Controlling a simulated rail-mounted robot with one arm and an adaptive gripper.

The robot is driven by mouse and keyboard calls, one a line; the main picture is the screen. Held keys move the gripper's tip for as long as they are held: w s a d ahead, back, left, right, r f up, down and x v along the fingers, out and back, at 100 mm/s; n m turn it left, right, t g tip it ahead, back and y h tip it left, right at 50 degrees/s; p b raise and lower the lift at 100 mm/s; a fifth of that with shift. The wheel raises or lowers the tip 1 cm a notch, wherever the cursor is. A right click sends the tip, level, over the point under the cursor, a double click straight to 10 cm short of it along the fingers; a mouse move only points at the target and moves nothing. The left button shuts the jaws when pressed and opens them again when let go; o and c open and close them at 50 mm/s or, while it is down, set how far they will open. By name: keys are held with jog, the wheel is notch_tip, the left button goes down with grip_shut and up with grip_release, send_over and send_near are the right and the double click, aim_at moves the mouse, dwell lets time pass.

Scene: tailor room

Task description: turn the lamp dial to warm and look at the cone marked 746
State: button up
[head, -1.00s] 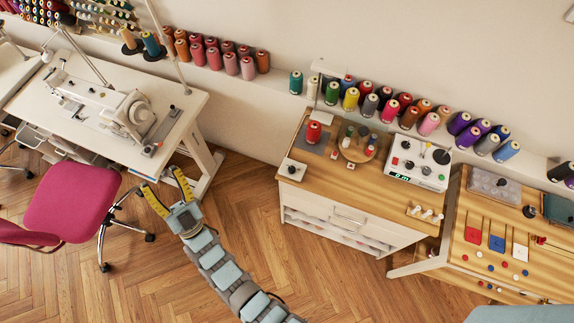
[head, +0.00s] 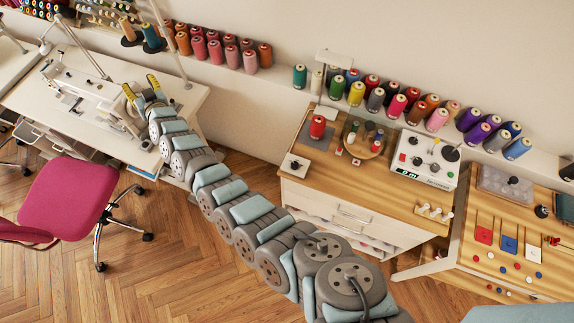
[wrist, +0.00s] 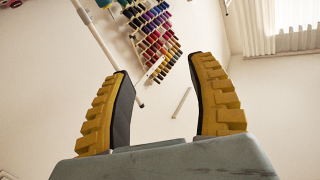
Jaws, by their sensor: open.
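My gripper (head: 140,86) is open and empty, at the far left over the sewing machine table. In the wrist view its two yellow fingers (wrist: 160,66) stand wide apart with nothing between them. A red thread cone (head: 317,127) stands on a grey mat on the wooden-topped cabinet, under a white lamp head (head: 334,60). A small white plate with a black knob (head: 295,164) sits at the cabinet's front left; I cannot tell whether it is the lamp dial. No number 746 is readable on any cone. My gripper is far left of the cabinet.
A white box with several knobs and a green display (head: 425,158) stands on the cabinet's right. Many thread cones line the wall ledge (head: 285,88). A pink chair (head: 66,199) stands left. Right is a bench (head: 468,220) with coloured pieces. The wrist view shows a wall thread rack (wrist: 158,40).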

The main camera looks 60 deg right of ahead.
jog(key=d+f+n+g+y+b, duration=0.1)
jog(key=d+n+g+y, duration=0.1)
jog(key=d+n+y, duration=0.1)
jog(key=n+g+y+b, duration=0.4)
jog(key=g+b, duration=0.3)
jog(key=g, duration=0.7)
send_over(294, 164)
notch_tip(294, 164, down, 18)
notch_tip(294, 164, down, 8)
jog(key=b, duration=0.4)
jog(key=shift+r, duration=0.2)
jog(key=shift+f+b, duration=0.9)
jog(key=shift+f, duration=3.3)
grip_shut()
